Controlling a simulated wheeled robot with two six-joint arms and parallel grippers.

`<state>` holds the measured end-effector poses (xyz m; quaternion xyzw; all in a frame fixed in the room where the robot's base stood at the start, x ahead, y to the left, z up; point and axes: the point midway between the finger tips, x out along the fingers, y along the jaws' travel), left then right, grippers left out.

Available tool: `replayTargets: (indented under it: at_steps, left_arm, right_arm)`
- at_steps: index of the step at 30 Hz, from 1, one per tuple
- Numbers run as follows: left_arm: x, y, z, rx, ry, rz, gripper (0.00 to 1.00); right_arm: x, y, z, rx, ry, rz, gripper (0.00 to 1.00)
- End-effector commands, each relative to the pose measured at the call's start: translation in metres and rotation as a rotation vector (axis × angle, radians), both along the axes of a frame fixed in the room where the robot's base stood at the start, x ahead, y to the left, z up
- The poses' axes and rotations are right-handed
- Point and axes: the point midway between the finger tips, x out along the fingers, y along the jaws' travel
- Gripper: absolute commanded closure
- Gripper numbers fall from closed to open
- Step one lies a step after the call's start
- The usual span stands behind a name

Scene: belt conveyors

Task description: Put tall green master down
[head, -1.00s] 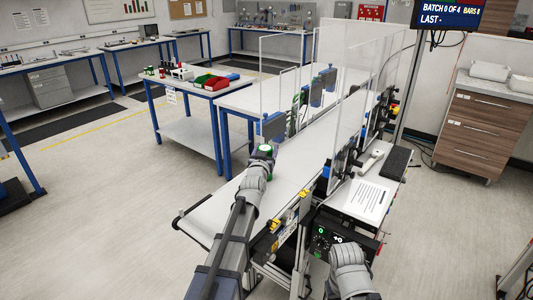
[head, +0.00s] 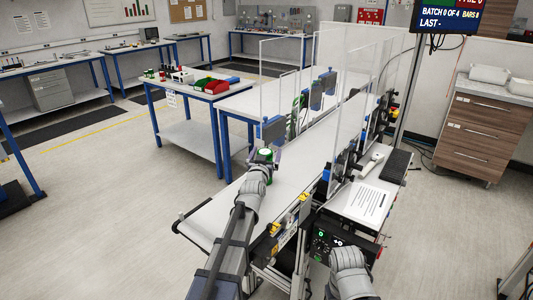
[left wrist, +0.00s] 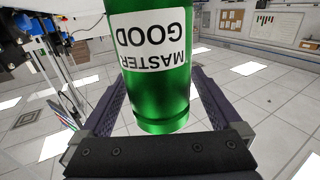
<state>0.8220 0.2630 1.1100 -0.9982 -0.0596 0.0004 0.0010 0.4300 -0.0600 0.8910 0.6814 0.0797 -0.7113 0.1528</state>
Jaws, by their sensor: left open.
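The tall green master (head: 265,153) is a shiny green cylinder on the near part of the conveyor belt (head: 215,208) in the head view. In the left wrist view the green master (left wrist: 160,85) shows upside down, with a white label reading "MASTER GOOD". My left gripper (head: 268,160) is open around it. In the left wrist view, the purple fingers of my left gripper (left wrist: 158,95) stand on either side of the cylinder with visible gaps.
Clear guard panels (head: 352,120) and sensors (head: 272,130) line the belt beyond my left gripper. A control box (head: 326,243) and a paper sheet (head: 367,203) are to the right. A side table (head: 205,88) holds red and green bins. The belt's near end is clear.

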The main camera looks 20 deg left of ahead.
Motion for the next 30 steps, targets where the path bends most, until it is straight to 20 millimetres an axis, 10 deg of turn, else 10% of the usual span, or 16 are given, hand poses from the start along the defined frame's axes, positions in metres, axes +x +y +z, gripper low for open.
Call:
replayTargets:
  at_steps: [16, 30]
  left_arm:
    - [-0.104, -0.013, 0.000, -0.001, 0.000, 0.000, 0.01]
    - [-0.113, -0.014, 0.000, 0.000, 0.000, 0.000, 0.01]
  right_arm:
    - [0.000, 0.000, 0.000, 0.000, 0.000, 0.000, 0.50]
    - [0.000, 0.000, 0.000, 0.000, 0.000, 0.000, 0.50]
